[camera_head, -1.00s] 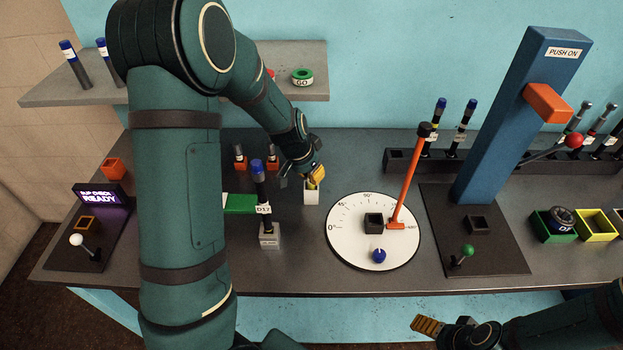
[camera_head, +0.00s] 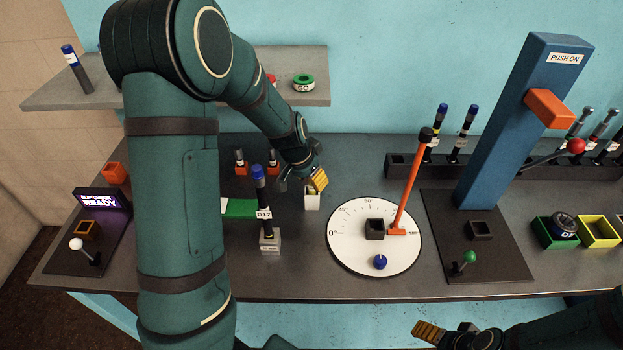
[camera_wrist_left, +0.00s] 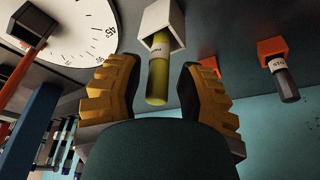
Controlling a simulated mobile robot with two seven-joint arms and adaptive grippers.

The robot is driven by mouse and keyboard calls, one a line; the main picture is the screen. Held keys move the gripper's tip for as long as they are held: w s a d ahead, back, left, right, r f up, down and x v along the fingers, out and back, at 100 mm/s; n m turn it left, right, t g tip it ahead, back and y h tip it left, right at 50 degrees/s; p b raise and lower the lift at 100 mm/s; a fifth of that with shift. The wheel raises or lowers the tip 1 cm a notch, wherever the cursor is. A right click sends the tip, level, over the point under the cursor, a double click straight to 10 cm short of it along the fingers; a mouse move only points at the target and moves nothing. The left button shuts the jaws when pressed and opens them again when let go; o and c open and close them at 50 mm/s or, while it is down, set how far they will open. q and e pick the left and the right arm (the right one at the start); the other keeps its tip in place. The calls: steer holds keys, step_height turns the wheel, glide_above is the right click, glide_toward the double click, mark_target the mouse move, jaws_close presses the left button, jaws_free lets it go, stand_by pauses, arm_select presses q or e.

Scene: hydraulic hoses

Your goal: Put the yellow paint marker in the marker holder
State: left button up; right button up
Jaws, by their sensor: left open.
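The yellow paint marker (camera_wrist_left: 157,80) stands in the white marker holder (camera_wrist_left: 161,20) in the left wrist view, its lower end inside the square opening. In the head view the white holder (camera_head: 312,201) is on the bench left of the round dial, with a bit of yellow at its top. My left gripper (camera_head: 304,183) is just above the holder. In the left wrist view its ridged fingers (camera_wrist_left: 158,92) are spread on either side of the marker with gaps to both. My right gripper (camera_head: 445,332) is at the bottom edge, apart from everything; its jaw opening is unclear.
A hose marked D17 (camera_head: 262,208) stands in a grey block left of the holder. Orange blocks with small fittings (camera_head: 240,165) are behind it. The dial (camera_head: 345,255) with its orange lever (camera_head: 406,190) lies to the right. A blue post (camera_head: 520,125) stands further right.

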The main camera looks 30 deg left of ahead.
arm_select(q)
steer(key=p+v, duration=0.1)
steer(key=v, duration=0.5)
steer(key=shift+s+r, duration=0.15)
steer(key=shift+r, duration=0.05)
